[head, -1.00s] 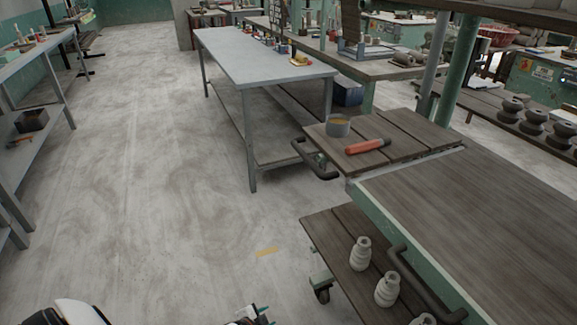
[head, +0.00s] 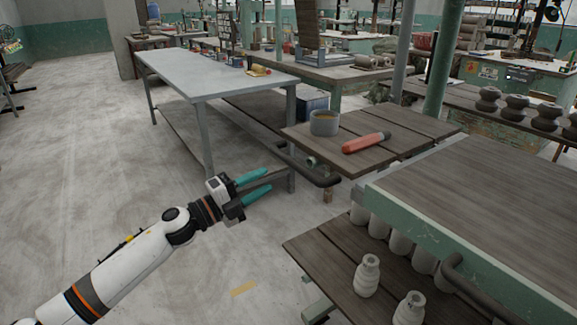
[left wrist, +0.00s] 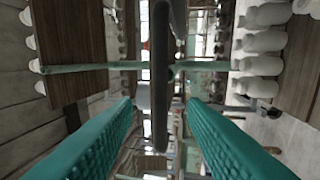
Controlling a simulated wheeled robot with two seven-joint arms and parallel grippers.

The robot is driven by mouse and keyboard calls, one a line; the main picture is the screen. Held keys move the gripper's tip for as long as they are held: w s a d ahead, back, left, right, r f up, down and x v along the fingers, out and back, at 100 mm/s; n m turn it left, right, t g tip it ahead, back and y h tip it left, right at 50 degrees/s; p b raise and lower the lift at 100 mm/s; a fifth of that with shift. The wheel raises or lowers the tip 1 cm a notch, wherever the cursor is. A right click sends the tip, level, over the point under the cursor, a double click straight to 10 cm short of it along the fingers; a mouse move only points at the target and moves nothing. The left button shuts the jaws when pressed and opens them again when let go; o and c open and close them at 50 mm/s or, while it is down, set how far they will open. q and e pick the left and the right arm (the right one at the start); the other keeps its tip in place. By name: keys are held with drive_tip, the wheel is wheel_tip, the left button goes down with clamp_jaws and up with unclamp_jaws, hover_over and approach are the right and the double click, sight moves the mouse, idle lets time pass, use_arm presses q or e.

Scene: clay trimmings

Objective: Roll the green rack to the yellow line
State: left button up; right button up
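The green rack (head: 418,230) stands at the right of the head view, with a wooden top, a lower shelf of pale bottles and a dark handle (head: 470,290). Another dark handle (head: 318,176) projects from the planked top beside it. The yellow line (head: 243,288) is a short mark on the floor, left of the lower shelf. My left gripper (head: 262,180) is open and empty, pointing right towards the planked top's handle. In the left wrist view, a dark handle bar (left wrist: 160,80) shows between the spread teal fingers, apart from both. My right gripper is out of view.
A grey table (head: 215,75) stands behind my left gripper, its near leg close by. A grey cup (head: 324,122) and a red-handled tool (head: 366,142) lie on the planked top. The floor at left is clear.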

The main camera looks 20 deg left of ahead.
sight(293, 164)
use_arm(q)
drive_tip(key=x, duration=1)
clamp_jaws()
